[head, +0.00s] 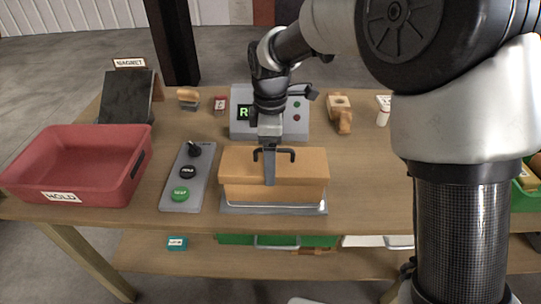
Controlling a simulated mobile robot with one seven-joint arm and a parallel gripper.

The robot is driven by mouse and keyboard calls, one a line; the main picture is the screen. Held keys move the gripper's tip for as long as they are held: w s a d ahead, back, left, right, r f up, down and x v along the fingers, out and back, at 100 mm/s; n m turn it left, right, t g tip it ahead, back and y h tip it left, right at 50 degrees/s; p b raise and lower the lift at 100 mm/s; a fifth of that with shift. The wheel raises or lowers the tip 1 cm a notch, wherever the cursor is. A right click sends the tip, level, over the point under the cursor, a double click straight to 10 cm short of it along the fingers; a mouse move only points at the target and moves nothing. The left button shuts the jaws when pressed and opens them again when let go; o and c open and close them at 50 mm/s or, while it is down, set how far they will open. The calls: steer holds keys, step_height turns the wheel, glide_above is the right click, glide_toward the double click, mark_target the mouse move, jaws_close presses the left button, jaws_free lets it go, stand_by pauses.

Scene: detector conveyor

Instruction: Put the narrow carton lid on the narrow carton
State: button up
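The narrow carton (245,194) is a tan box standing in a shallow grey metal tray at the front middle of the table. The narrow carton lid (308,165) is a tan, slightly wider piece with a dark bar handle. It lies level over the carton and looks lined up with it; whether it is fully seated or just above, I cannot tell. My gripper (269,168) points down at the middle of the lid. One grey finger shows in front of the handle and reaches down over the lid. The other finger is hidden, so its grip is unclear.
A red HOLD bin (75,165) stands at the left. A button panel (188,178) is just left of the carton. A grey display unit (297,118) stands behind the carton, with small objects around it. My own arm covers much of the right side.

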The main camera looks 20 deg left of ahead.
steer(key=shift+f+b, duration=0.5)
steer(key=shift+f, duration=0.7)
stand_by(0.5)
steer(key=o, duration=1)
steer(key=shift+r, duration=0.1)
